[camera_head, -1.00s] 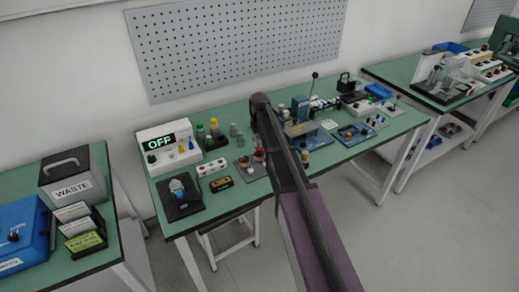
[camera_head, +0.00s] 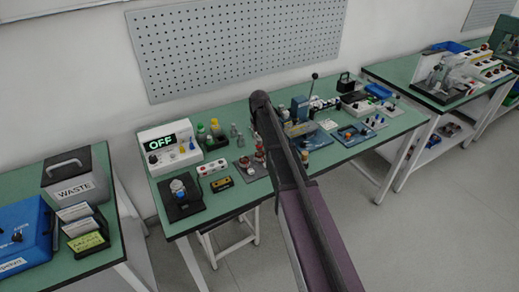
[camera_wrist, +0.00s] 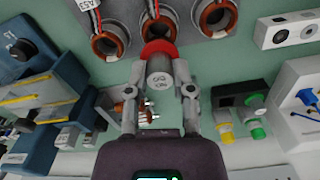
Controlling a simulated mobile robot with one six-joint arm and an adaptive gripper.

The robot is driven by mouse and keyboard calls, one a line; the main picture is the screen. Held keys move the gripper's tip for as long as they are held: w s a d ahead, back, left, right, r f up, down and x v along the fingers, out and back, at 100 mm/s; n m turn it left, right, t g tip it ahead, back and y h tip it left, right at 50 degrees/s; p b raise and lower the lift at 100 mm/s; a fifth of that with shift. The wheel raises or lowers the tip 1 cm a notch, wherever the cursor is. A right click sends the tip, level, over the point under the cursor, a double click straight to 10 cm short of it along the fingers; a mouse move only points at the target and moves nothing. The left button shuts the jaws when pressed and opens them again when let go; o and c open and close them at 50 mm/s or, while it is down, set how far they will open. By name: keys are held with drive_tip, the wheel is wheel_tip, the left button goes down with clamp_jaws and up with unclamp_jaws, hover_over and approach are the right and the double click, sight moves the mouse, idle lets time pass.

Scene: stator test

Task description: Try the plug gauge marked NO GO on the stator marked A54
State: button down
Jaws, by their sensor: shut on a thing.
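In the wrist view my gripper (camera_wrist: 160,92) is shut on a grey plug gauge (camera_wrist: 160,72) with a red end; its upside-down lettering seems to read NO GO. The red end points at the middle stator (camera_wrist: 153,10) and covers part of it. I cannot tell whether it touches or enters the bore. The left stator (camera_wrist: 108,42) has a tag (camera_wrist: 84,4) reading A53. A third stator (camera_wrist: 216,17) sits at right. No tag shows for the middle and right ones. In the head view my arm hides much of the area around the stator plate (camera_head: 252,172).
In the head view a test box reading OFF (camera_head: 168,143) stands on the bench, with a black stand (camera_head: 182,205) before it. A white box with round fittings (camera_wrist: 290,30) lies right of the stators in the wrist view. A WASTE box (camera_head: 75,178) stands on the left bench.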

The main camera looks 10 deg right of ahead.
sight(259, 139)
drive_tip(key=shift+r+p, duration=1.8)
drive_tip(key=shift+r, duration=0.2)
